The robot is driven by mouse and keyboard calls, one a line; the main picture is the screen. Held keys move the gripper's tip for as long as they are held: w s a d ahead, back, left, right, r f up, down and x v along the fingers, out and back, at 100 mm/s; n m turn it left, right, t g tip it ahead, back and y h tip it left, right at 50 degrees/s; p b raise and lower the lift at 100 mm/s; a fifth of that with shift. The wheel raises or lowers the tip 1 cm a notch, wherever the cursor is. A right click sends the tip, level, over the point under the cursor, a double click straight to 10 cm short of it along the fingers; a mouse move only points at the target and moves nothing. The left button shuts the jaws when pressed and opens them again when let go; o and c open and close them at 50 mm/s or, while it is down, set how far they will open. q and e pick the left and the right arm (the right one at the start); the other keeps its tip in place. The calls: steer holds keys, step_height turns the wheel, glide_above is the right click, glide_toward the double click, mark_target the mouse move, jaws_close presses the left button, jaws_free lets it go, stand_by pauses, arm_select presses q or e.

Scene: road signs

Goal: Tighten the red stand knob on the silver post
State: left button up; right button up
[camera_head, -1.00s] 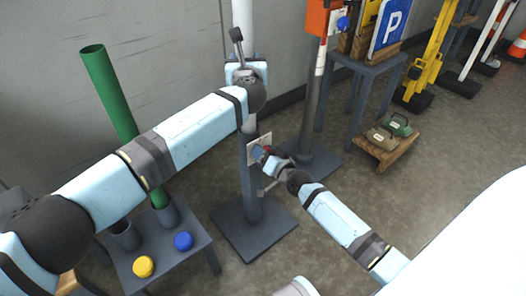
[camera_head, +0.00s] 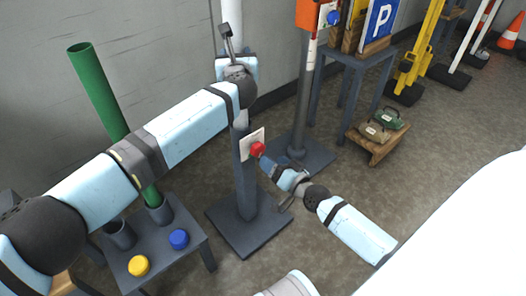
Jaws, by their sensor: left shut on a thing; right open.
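The silver post (camera_head: 232,16) rises upright out of a dark grey stand (camera_head: 245,180) with a square base. A red knob (camera_head: 257,149) sticks out from the stand's side, in front of a small pale plate (camera_head: 246,146). My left gripper (camera_head: 230,54) is shut on the silver post above the stand, and its arm hides part of the post. My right gripper (camera_head: 271,171) is open and empty, just below and right of the red knob, apart from it.
A grey table (camera_head: 187,262) at lower left holds a green post (camera_head: 97,88) in a socket, a yellow knob (camera_head: 139,266) and a blue knob (camera_head: 179,239). Another stand (camera_head: 296,150) with an orange box stands behind.

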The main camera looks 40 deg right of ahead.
steer(key=shift+s+d, duration=0.1)
steer(key=shift+s, duration=1.5)
arm_select(q)
steer(key=o, duration=1.4)
steer(key=shift+s, duration=0.1)
steer(key=p+v, duration=0.6)
steer(key=v, duration=0.7)
steer(key=shift+s+a, duration=0.25)
arm_select(e)
step_height(320, 180, up, 6)
